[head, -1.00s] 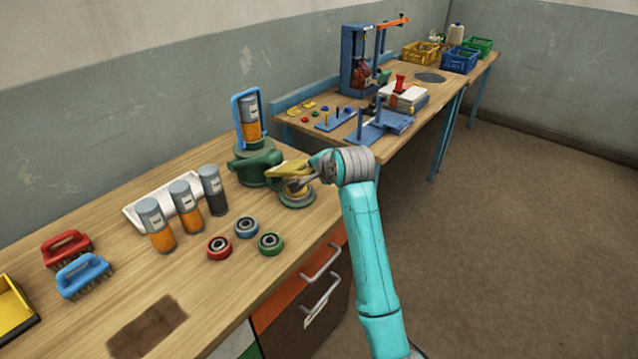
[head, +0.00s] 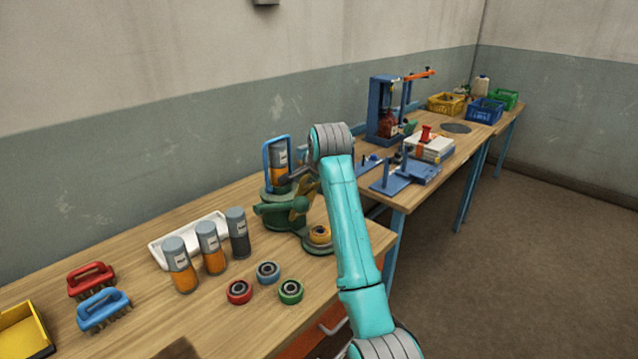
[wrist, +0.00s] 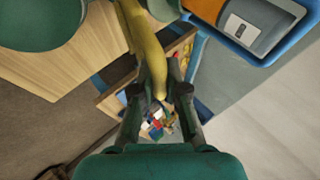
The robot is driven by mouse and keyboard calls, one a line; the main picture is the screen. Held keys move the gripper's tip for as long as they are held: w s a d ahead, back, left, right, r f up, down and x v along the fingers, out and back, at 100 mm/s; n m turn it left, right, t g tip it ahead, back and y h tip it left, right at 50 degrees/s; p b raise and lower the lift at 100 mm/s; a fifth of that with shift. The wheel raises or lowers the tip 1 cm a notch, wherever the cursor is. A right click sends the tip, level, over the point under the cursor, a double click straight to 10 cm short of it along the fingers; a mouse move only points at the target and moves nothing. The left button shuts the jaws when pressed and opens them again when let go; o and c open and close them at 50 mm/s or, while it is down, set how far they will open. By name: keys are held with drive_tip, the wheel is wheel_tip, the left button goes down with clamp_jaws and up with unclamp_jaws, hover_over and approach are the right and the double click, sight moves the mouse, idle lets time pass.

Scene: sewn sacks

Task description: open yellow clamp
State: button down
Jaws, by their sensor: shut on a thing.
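The yellow clamp (head: 301,196) is a lever on the green fixture (head: 277,211). It now stands raised, tilted up and away from the fixture's round seat. My gripper (head: 295,177) is at the lever's upper end, partly hidden by my arm. In the wrist view the yellow clamp (wrist: 149,45) runs down between the two dark fingers of my gripper (wrist: 160,72), which are shut on it. A yellow-orange ring (head: 320,233) sits uncovered on the seat.
A blue frame with a grey-and-orange canister (head: 279,160) stands close behind the clamp. Several canisters (head: 210,248) and a white tray (head: 167,252) are to the left. Red, blue and green rings (head: 290,291) lie in front.

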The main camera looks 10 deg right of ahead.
drive_tip(key=shift+w+a+r, duration=0.3)
drive_tip(key=shift+w+a, duration=0.1)
drive_tip(key=shift+w, duration=0.2)
drive_tip(key=c, duration=1.2)
unclamp_jaws()
drive_tip(key=v, duration=1.2)
drive_tip(key=shift+f, duration=0.1)
